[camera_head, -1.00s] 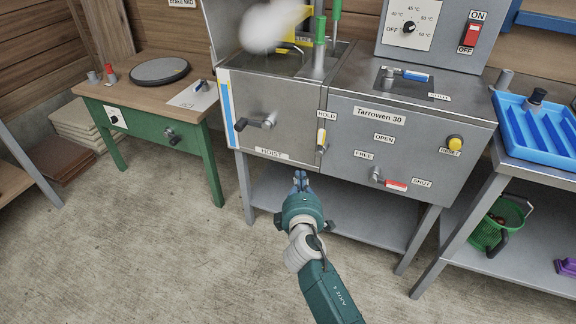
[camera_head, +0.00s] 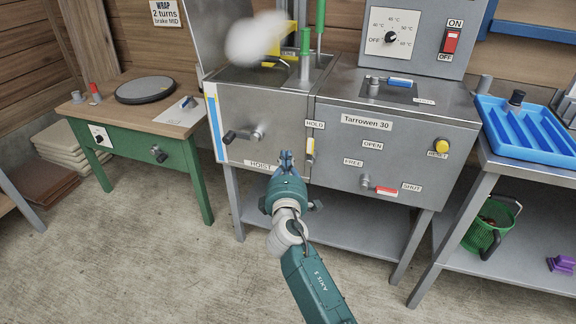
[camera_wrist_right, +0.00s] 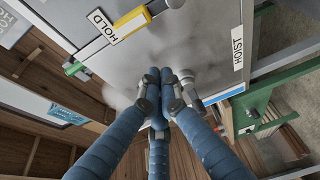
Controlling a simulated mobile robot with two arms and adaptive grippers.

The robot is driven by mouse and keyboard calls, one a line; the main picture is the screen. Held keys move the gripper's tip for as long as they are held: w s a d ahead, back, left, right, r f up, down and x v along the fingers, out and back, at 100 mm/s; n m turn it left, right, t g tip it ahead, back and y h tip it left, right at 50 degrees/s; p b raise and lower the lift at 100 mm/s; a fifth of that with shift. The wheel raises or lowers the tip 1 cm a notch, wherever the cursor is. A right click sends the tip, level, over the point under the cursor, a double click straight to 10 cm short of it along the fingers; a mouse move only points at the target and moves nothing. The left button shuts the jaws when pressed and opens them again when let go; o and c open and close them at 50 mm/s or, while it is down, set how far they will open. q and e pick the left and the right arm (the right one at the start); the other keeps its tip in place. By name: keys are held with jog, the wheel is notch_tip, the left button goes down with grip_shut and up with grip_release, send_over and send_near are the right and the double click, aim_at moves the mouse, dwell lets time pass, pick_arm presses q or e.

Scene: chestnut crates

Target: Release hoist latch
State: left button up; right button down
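The hoist latch is a small yellow-handled lever (camera_head: 310,148) on the steel front panel, just below the HOLD label (camera_head: 315,125). Its yellow handle also shows at the top of the right wrist view (camera_wrist_right: 133,22), beside the HOLD label. My right gripper (camera_head: 286,158) is just left of and slightly below the latch, in front of the panel. Its fingers (camera_wrist_right: 160,78) are drawn together with nothing visible between them, and they look apart from the latch. The hoist crank (camera_head: 238,135) is left of the gripper, above the HOIST label (camera_head: 261,166). My left gripper is not in view.
The Tarrowen 30 panel (camera_head: 395,150) to the right carries a yellow RESET button (camera_head: 441,146) and a red-handled valve (camera_head: 386,191). A green table (camera_head: 130,165) stands left, a blue tray (camera_head: 530,128) right. A blurred white shape (camera_head: 255,38) hides part of the hoist top.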

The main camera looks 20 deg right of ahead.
aim_at(310, 153)
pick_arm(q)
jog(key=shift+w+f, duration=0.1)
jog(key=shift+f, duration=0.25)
pick_arm(e)
jog(key=w+d, duration=0.2)
jog(key=d, duration=0.1)
jog(key=w+d, duration=0.1)
jog(key=shift+d, duration=0.35)
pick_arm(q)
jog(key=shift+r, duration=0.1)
pick_arm(e)
jog(key=shift+d, duration=0.1)
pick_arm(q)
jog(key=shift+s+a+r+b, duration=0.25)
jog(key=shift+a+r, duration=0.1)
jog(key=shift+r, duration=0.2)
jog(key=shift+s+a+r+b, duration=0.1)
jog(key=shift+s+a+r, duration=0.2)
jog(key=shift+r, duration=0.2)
pick_arm(e)
jog(key=shift+s+d+m, duration=0.1)
jog(key=shift+d+m, duration=0.05)
jog(key=shift+m, duration=0.25)
